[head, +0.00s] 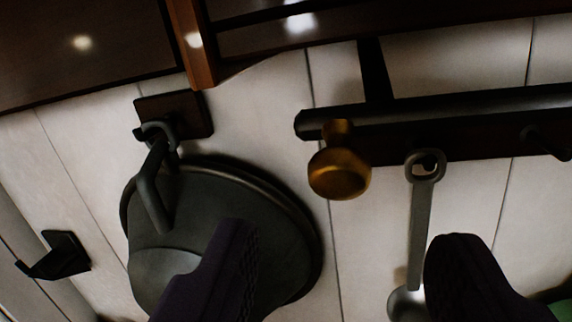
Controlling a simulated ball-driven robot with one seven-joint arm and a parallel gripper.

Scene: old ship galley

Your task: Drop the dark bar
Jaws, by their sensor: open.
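A long dark bar (450,105) runs across the right half of the view, tilted slightly up to the right, against the pale plank wall. A round brass knob (340,173) sits near its left end. My gripper (345,234) shows as two dark purple fingers at the bottom, spread wide with nothing between them. The fingertips are below the knob in the picture, one on each side of it, and do not appear to touch the bar. The fingers hide part of what lies behind them.
A grey ladle (418,225) hangs below the bar, partly behind my right finger. A dark round pan (185,205) hangs from a hook plate (190,112) on the left. A small black hook (62,256) is at the lower left. Brown woodwork (90,50) crosses the top.

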